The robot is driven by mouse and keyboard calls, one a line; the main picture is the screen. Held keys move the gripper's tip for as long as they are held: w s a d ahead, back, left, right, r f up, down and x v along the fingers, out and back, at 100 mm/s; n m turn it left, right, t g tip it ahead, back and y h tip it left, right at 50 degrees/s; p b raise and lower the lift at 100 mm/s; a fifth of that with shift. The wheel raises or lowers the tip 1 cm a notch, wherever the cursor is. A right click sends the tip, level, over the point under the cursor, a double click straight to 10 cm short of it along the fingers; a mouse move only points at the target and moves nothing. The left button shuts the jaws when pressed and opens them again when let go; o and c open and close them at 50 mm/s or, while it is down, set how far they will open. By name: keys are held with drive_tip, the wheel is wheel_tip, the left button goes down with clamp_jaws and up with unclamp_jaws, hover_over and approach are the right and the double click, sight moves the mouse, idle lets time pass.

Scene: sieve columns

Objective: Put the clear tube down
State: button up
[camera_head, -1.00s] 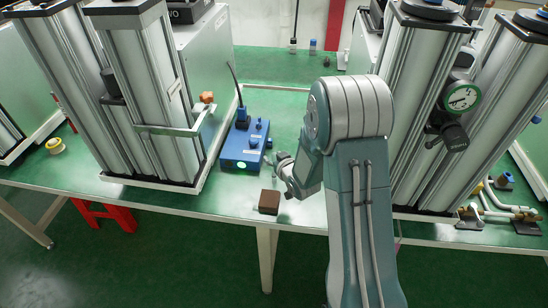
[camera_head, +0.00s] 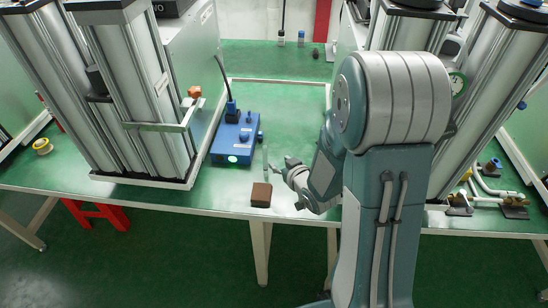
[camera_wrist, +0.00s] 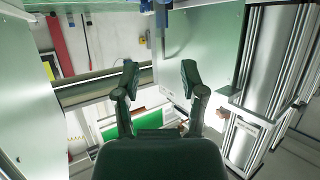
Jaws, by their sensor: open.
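A thin, clear tube (camera_head: 265,160) appears to stand upright on the green table, just behind a small brown block (camera_head: 261,195). It is faint against the green surface. My gripper (camera_head: 290,169) is just right of the tube, low over the table, and appears apart from it. In the wrist view my gripper (camera_wrist: 159,78) has its two dark fingers spread with nothing between them. I cannot make out the tube in the wrist view.
A blue device (camera_head: 236,141) with a lit green button and a black cable sits left of the tube. Tall metal sieve columns (camera_head: 145,95) stand at left and more (camera_head: 478,110) at right. The green table (camera_head: 290,100) is bare behind the gripper.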

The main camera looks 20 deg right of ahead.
drive_tip(key=s+r+m+g+h, duration=0.2)
drive_tip(key=s+r+g+h, duration=0.25)
drive_tip(key=s+r, duration=1.05)
drive_tip(key=s+a+r+g+y, duration=0.2)
drive_tip(key=s+a+r+g, duration=0.1)
drive_tip(key=s, duration=0.6)
drive_tip(key=shift+r, duration=0.45)
idle(0.3)
